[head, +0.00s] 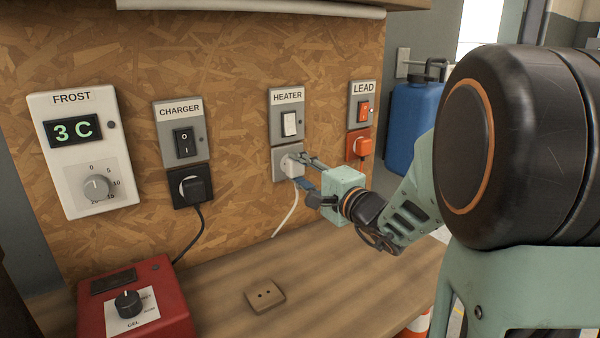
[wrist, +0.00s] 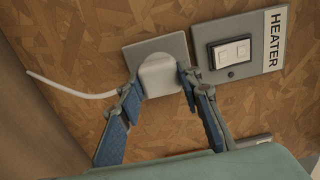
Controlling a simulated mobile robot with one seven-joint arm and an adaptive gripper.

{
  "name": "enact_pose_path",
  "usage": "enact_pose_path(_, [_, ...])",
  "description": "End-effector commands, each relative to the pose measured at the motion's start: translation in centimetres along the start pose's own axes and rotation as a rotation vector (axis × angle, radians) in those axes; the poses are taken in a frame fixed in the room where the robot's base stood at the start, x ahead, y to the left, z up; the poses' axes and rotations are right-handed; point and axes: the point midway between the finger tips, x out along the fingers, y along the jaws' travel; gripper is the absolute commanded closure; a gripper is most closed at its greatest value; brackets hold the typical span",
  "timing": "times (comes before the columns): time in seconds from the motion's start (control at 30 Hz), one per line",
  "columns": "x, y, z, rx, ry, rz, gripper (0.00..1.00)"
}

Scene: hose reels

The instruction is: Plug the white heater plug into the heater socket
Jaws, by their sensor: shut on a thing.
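The white heater plug (head: 292,164) is at the grey heater socket (head: 280,197), below the switch labelled HEATER (head: 289,123). My gripper (head: 301,172) is shut on the plug, coming from the right. In the wrist view the plug (wrist: 162,76) sits between my fingers (wrist: 158,88) and lies over the socket plate (wrist: 133,55). Its back face meets the plate with no gap that I can see; how deep the pins sit is hidden. A white cord (wrist: 70,90) runs from the plug and hangs down.
A charger switch with a black plug (head: 195,186) is to the left, and a lead switch with an orange plug (head: 359,146) to the right. The shelf's middle is mostly clear.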

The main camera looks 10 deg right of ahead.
Motion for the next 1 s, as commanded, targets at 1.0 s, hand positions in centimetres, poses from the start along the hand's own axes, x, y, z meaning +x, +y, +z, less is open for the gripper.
enact_pose_path(1.0, [1.1, 0.0, 0.0, -0.001, -0.001, 0.0, 0.54])
